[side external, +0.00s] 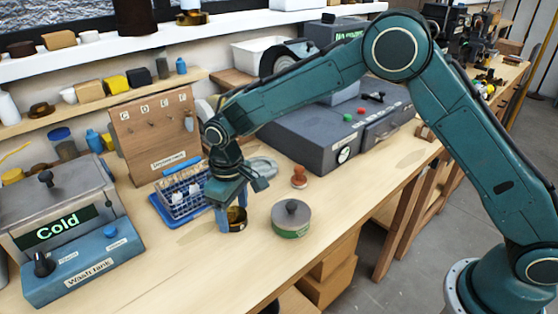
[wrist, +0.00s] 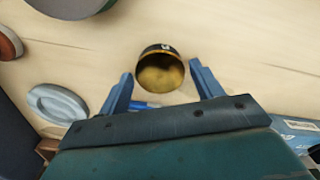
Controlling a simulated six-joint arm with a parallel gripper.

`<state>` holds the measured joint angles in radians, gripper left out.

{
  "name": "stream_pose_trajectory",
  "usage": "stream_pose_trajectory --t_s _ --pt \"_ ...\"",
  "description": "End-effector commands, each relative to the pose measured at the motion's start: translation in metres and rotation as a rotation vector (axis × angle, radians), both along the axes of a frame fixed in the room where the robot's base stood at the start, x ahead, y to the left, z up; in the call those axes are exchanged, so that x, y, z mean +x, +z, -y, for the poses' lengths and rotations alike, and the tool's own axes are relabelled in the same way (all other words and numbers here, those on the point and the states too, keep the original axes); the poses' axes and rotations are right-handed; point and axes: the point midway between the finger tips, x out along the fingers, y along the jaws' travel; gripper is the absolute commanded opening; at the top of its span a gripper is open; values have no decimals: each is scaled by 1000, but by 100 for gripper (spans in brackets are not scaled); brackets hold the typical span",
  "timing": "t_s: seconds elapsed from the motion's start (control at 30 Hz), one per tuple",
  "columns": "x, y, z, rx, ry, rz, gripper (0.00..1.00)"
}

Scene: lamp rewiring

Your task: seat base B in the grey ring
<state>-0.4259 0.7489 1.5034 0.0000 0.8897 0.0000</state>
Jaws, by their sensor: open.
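Base B (side external: 237,224) is a short brass cup with a dark rim, standing upright on the wooden bench. It also shows in the wrist view (wrist: 160,72), with a pale mark on its rim that is too small to read surely. My gripper (wrist: 160,74) is open, pointing down over the base, with one blue finger on each side and gaps visible. In the side view my gripper (side external: 232,208) partly hides the base. The grey ring (wrist: 57,103) lies flat on the bench, apart from the base; it shows behind my gripper in the side view (side external: 263,167).
A round lidded tin (side external: 291,220) stands right of the base. A reddish-brown stamp-like object (side external: 299,178) stands near the ring. A blue rack (side external: 178,203) is close on the left, with a wash tank (side external: 85,265) beyond. The front bench strip is clear.

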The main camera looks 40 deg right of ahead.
Motion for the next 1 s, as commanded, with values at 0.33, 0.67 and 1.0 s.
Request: stream_pose_trajectory --t_s 0.33,0.67,1.0 --pt "0 1 0 1 0 2 31" --pt "1 13 0 2 0 4 31" --pt "1 32 0 2 0 4 31"
